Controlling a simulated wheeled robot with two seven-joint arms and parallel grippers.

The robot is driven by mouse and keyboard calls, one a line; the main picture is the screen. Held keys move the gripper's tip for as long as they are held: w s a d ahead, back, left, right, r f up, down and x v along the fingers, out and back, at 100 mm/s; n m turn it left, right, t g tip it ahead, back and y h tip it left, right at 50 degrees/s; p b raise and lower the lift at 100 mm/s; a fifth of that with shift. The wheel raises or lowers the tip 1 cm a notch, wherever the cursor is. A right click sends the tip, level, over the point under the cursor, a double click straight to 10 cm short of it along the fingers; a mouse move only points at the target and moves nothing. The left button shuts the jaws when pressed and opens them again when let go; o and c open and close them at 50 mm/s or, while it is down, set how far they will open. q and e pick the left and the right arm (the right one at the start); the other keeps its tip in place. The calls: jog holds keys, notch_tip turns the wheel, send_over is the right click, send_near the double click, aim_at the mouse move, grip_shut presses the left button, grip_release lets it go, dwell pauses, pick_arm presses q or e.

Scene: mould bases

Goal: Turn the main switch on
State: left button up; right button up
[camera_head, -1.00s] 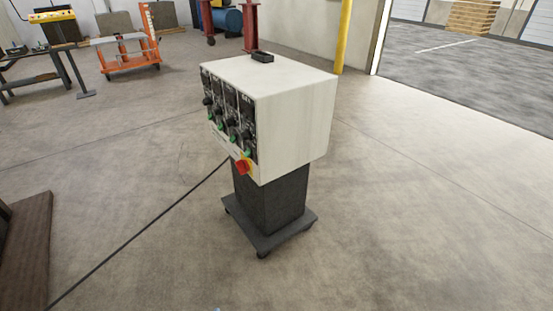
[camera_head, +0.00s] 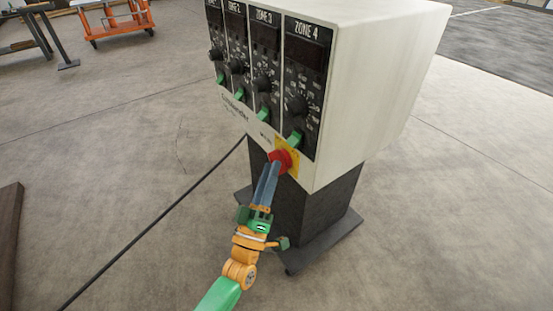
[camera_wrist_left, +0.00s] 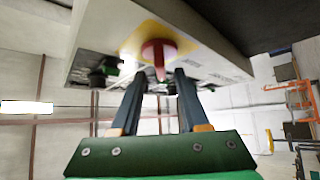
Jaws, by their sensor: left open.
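The main switch (camera_head: 283,157) is a red rotary knob on a yellow plate, low on the front of the white control cabinet (camera_head: 375,95). My left gripper (camera_head: 271,172) reaches up to it from below in the head view, its fingertips at the knob and partly covering it. In the left wrist view the red knob (camera_wrist_left: 158,50) shows ahead, with its grip ridge between the lines of the two fingers. The left gripper (camera_wrist_left: 159,78) is open with a gap between its fingers. I cannot tell whether either finger touches the knob. My right gripper is not in view.
Zone panels with dark knobs and green switches (camera_head: 264,113) sit just above the main switch. The cabinet stands on a dark wheeled pedestal (camera_head: 325,220). A black cable (camera_head: 150,225) runs across the floor at left. An orange cart (camera_head: 115,20) stands far back.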

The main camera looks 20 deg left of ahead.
aim_at(273, 159)
pick_arm(q)
jog(key=shift+x, duration=1.5)
grip_shut()
jog(key=shift+f, duration=0.1)
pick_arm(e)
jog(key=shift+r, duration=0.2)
